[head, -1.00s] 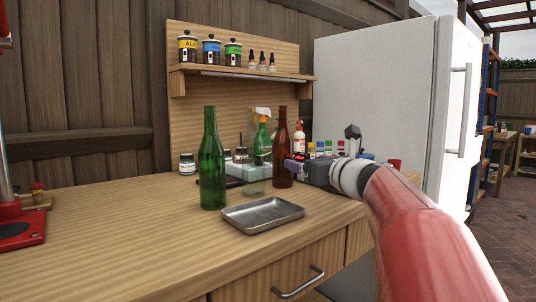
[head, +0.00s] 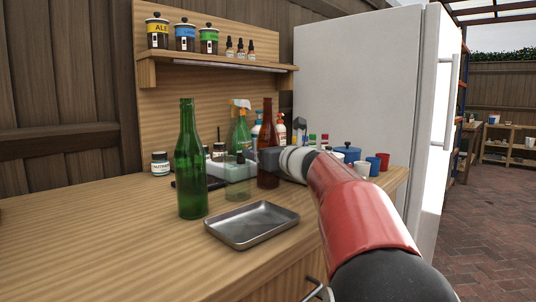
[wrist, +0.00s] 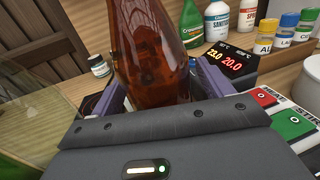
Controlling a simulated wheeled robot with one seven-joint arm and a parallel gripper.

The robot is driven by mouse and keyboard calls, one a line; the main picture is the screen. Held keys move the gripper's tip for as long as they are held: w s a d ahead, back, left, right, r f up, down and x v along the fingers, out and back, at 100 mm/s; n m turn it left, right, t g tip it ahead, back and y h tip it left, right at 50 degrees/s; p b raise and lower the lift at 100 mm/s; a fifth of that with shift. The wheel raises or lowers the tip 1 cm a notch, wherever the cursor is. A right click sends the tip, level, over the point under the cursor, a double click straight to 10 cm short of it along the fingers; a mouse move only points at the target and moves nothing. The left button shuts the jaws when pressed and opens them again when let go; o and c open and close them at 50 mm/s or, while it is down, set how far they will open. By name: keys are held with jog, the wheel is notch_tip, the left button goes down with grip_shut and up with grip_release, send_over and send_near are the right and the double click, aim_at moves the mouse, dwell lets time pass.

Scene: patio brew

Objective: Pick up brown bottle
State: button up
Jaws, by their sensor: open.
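The brown bottle (head: 267,150) stands upright on the wooden bench, behind the metal tray and right of the clear glass bottle. In the wrist view the brown bottle (wrist: 150,50) rises tilted in the picture, between the two purple-grey fingers of my gripper (wrist: 158,92). The fingers are open, one on each side of the bottle; I cannot tell whether either touches it. In the head view my gripper (head: 262,160) is at the bottle's lower body, coming from the right and partly hiding it. The bottle's base is hidden in the wrist view.
A green bottle (head: 190,160) and a clear bottle (head: 237,178) stand to the left. A metal tray (head: 252,224) lies in front. Spray bottles (head: 241,122) stand behind. A device with a red display (wrist: 228,62) is close on the right. Cups (head: 362,167) stand at the bench's right end.

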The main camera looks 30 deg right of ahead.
jog(key=shift+w, duration=0.35)
jog(key=shift+c, duration=0.5)
jog(key=c, duration=1.1)
